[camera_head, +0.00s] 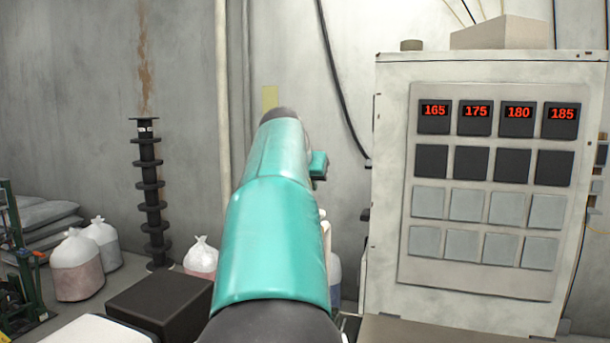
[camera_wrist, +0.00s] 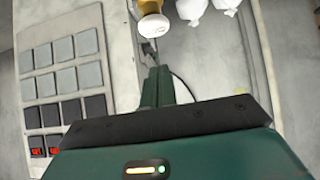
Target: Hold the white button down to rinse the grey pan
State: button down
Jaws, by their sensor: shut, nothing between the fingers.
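My gripper (camera_wrist: 156,72) shows in the wrist view as two dark green fingers close together, shut and empty. Just beyond the fingertips, higher in the picture, is a rounded white piece (camera_wrist: 153,27) under a yellow part (camera_wrist: 151,7). I cannot tell whether this piece is the white button. It looks apart from the fingers. I cannot make out the grey pan in either view. In the head view my teal arm covers the middle and hides the gripper.
A pale control cabinet (camera_head: 390,200) with red number displays (camera_head: 476,118) and square keys stands at the right; its panel (camera_wrist: 44,30) shows at the wrist view's left. White-topped bags (camera_head: 78,262), a black ribbed column (camera_head: 150,190) and a dark box (camera_head: 160,300) are at the left.

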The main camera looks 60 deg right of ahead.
jog(key=f, duration=0.1)
jog(key=d+f, duration=0.1)
jog(key=f, duration=0.1)
jog(key=d+f, duration=0.1)
jog(key=shift+f, duration=0.35)
jog(key=shift+w+d+f, duration=0.2)
jog(key=shift+f, duration=0.3)
jog(key=shift+s, duration=0.1)
